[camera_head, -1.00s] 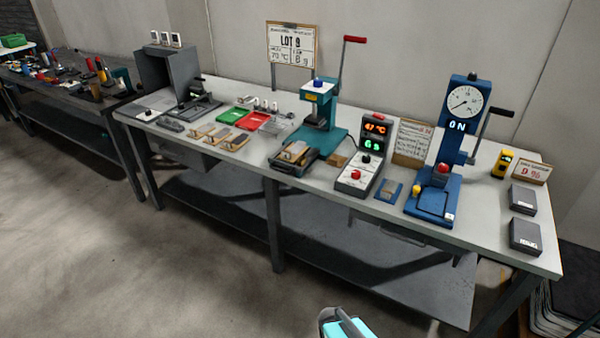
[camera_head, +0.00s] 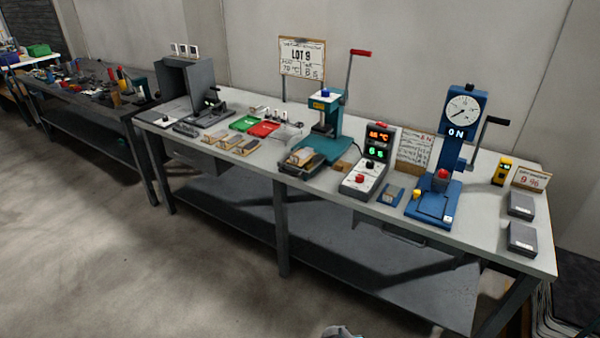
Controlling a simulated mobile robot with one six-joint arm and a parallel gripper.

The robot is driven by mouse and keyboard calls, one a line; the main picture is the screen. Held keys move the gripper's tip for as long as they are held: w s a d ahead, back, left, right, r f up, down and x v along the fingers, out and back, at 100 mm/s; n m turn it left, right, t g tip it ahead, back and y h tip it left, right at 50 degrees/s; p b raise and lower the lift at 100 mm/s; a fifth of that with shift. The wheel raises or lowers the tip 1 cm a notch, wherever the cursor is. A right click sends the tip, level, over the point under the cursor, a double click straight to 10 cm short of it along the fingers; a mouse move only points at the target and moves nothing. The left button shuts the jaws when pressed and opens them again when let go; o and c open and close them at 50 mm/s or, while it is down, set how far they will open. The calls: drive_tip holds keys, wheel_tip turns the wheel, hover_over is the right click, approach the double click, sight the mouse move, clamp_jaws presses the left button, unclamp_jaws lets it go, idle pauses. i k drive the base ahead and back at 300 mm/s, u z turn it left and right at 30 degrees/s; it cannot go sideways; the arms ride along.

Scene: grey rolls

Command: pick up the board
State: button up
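Several flat board-like things are in view, and I cannot tell which one is the board. A written board (camera_head: 416,149) with a wooden edge leans upright behind the controller on the main bench. A larger LOT 9 board (camera_head: 302,58) stands on a post at the back. Small wooden-looking pieces (camera_head: 230,142) lie in a row at the front left of the bench. Another piece (camera_head: 301,157) lies in a dark tray (camera_head: 316,166) before the green press. My gripper is not recognisable; only a small grey part of my arm shows at the bottom edge.
The bench (camera_head: 350,208) also carries a green press (camera_head: 328,145), a controller with red and green digits (camera_head: 366,177), a blue dial press (camera_head: 440,190), two grey boxes (camera_head: 521,238) and red and green trays (camera_head: 264,129). Open floor (camera_head: 130,260) lies in front.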

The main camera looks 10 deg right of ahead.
sight(302, 156)
drive_tip(key=u, duration=0.1)
drive_tip(key=i, duration=0.95)
drive_tip(key=z, duration=0.05)
